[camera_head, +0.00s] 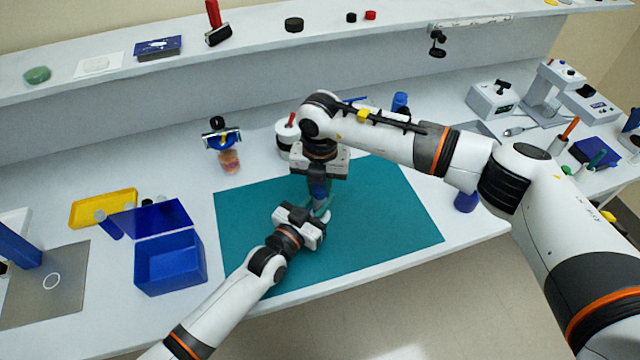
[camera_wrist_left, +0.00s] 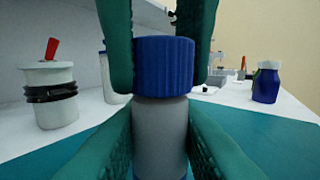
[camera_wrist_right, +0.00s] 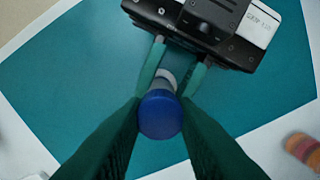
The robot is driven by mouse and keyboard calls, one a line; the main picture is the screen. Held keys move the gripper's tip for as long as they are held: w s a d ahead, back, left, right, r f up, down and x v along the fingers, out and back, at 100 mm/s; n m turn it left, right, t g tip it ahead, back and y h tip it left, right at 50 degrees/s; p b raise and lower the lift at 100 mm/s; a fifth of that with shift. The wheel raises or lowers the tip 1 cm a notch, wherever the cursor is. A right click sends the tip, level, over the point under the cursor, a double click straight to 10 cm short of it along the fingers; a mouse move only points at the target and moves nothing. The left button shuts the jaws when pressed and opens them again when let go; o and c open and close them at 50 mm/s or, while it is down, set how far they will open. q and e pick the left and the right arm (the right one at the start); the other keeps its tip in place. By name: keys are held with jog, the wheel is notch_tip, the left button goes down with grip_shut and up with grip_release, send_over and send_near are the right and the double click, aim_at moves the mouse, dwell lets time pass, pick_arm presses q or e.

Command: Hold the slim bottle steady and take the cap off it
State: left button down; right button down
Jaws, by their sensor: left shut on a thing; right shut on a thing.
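The slim bottle (camera_wrist_left: 160,137) has a grey body and a ribbed blue cap (camera_wrist_left: 164,66). It stands upright over the teal mat (camera_head: 390,215). My left gripper (camera_head: 319,213) comes in low from the front and is shut on the bottle's body. My right gripper (camera_head: 320,185) points down from above and is shut on the cap, with its green fingers on both sides of it. The cap's round top shows in the right wrist view (camera_wrist_right: 160,116). In the left wrist view the cap sits directly above the body with no clear gap. The bottle's base is hidden.
A blue bin (camera_head: 170,265), a yellow tray (camera_head: 90,212) and a jar of orange-pink contents (camera_head: 230,162) stand left. A white jar with a red handle (camera_head: 284,140) is behind. A blue bottle (camera_head: 466,202) stands right. The mat's right part is clear.

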jog(key=n, duration=0.7)
jog(key=shift+n, duration=0.4)
jog(key=n, duration=1.4)
jog(key=shift+r, duration=0.1)
jog(key=n, duration=0.4)
jog(key=shift+n, duration=0.3)
jog(key=n, duration=0.4)
jog(key=shift+n, duration=0.3)
jog(key=n, duration=0.4)
jog(key=shift+r, duration=0.15)
